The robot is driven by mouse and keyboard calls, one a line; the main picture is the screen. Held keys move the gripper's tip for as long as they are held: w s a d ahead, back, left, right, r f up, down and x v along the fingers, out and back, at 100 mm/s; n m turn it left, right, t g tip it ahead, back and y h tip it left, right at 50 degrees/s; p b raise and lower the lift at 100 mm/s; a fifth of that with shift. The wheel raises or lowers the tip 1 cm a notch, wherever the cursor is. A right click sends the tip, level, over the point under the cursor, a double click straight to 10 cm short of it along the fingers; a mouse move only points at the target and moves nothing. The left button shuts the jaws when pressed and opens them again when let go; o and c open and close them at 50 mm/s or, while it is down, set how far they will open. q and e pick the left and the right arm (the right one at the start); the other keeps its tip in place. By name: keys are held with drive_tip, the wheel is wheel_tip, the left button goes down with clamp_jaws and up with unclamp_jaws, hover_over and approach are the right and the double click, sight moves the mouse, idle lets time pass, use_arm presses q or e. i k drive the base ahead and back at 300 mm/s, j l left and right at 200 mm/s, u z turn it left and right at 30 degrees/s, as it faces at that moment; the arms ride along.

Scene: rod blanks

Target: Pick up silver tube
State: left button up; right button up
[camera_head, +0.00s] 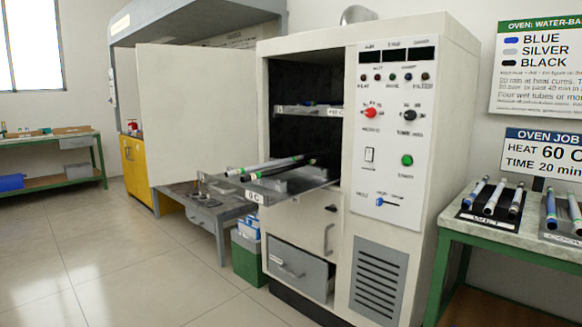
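A pale tube with green ends, which looks silver, (262,166) lies on the pulled-out lower shelf (262,192) of the oven. A dark tube (290,170) lies close beside it, partly hidden. On the right bench, the rack marked WET (487,220) holds a blue tube (474,192), a silver-white tube (494,198) and a dark-looking tube (515,200). The rack beside it holds a bluish tube (551,209) and a pale tube (574,212), cut by the picture's right edge. Neither of my grippers is in view.
The oven (388,150) stands open, its door (198,115) swung left. An upper shelf (308,111) is inside. A grey low table (200,200) and green bin (246,258) stand below the shelf. Yellow cabinet (136,165) is behind. Floor at front left is clear.

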sight(241, 171)
drive_tip(key=i+j+z, duration=0.1)
drive_tip(key=z, duration=0.3)
drive_tip(key=j+z, duration=0.5)
drive_tip(key=z, duration=0.3)
drive_tip(key=j+z, duration=0.45)
drive_tip(key=j, duration=0.65)
